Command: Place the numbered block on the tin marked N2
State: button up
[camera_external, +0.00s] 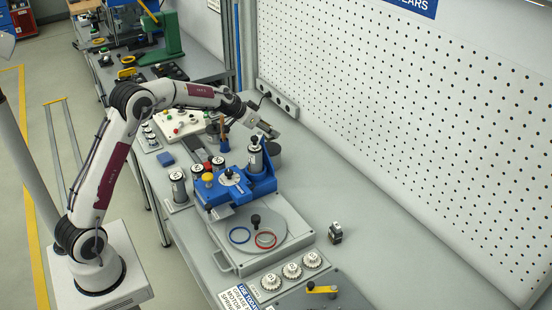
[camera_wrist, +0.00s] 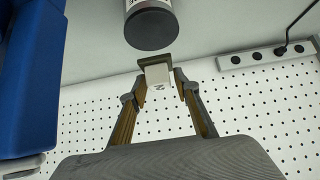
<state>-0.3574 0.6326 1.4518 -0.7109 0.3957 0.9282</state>
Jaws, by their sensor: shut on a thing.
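My gripper (camera_wrist: 158,95) is shut on a small white block (camera_wrist: 158,75) with a dark mark, perhaps a 2 or an N turned sideways. In the outside view, my gripper (camera_external: 268,130) is held in the air over the back of the bench, near the upright cylinder on the blue fixture; the block is too small to make out there.
The blue fixture (camera_external: 240,188) bears a dark-topped cylinder (camera_external: 256,160), which is close to the block in the wrist view (camera_wrist: 150,25). A plate with rings (camera_external: 283,222) lies in front. A pegboard wall (camera_external: 400,120) rises behind.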

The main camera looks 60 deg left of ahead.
aim_at(269, 139)
jog(key=shift+f, duration=0.5)
jog(key=shift+f, duration=0.15)
jog(key=shift+f, duration=1.75)
jog(key=shift+f, duration=0.15)
jog(key=o, duration=1.1)
jog(key=shift+o, duration=0.2)
jog(key=shift+s+r, duration=0.2)
jog(key=shift+r, duration=0.25)
jog(key=v, duration=1.1)
jog(key=shift+s, duration=0.15)
